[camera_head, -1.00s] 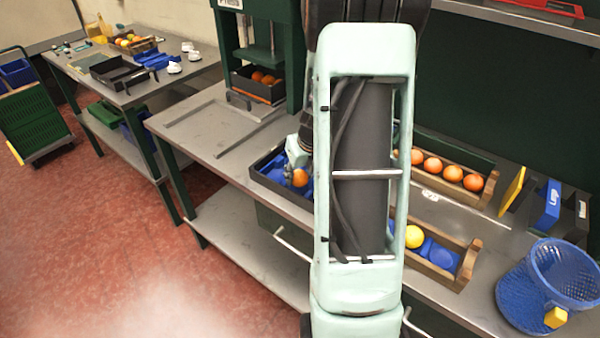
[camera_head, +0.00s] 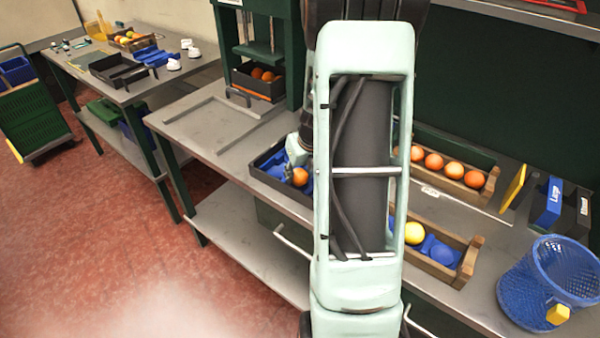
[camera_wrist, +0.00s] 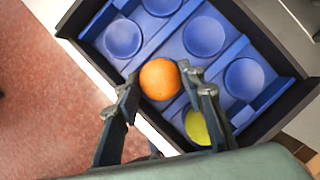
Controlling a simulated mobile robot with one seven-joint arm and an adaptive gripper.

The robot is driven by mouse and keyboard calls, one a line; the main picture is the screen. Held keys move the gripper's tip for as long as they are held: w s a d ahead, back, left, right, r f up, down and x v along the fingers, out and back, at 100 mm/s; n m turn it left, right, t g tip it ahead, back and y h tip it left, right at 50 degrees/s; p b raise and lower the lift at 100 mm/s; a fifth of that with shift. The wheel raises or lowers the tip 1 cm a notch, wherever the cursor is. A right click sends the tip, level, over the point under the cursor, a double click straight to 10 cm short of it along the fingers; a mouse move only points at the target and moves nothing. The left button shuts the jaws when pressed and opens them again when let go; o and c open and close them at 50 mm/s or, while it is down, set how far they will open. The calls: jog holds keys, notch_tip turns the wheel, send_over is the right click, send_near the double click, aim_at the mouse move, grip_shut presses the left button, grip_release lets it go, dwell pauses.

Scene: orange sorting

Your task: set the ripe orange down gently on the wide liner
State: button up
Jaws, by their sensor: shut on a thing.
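The ripe orange (camera_wrist: 160,79) is between the two fingers of my gripper (camera_wrist: 162,88) in the wrist view. My gripper is shut on it. In the head view the orange (camera_head: 300,176) shows just left of my arm, over the dark tray. The blue wide liner (camera_wrist: 163,48) lies inside the dark tray (camera_wrist: 262,22) and has several round cups. Several cups beyond the orange are empty. A yellow-green fruit (camera_wrist: 197,127) is partly hidden behind my right finger. I cannot tell whether the orange touches the liner.
A wooden crate (camera_head: 478,182) with several oranges stands at the back right. A nearer wooden crate (camera_head: 470,262) holds a yellow fruit (camera_head: 414,233) and blue cups. A blue mesh basket (camera_head: 548,280) stands at the far right. A press (camera_head: 262,40) stands behind the tray.

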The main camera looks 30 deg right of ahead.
jog(key=shift+f+b, duration=0.35)
jog(key=shift+f, duration=0.2)
jog(key=o, duration=1.2)
jog(key=shift+o, duration=0.2)
jog(key=shift+r, duration=0.15)
jog(key=shift+r+p, duration=3.85)
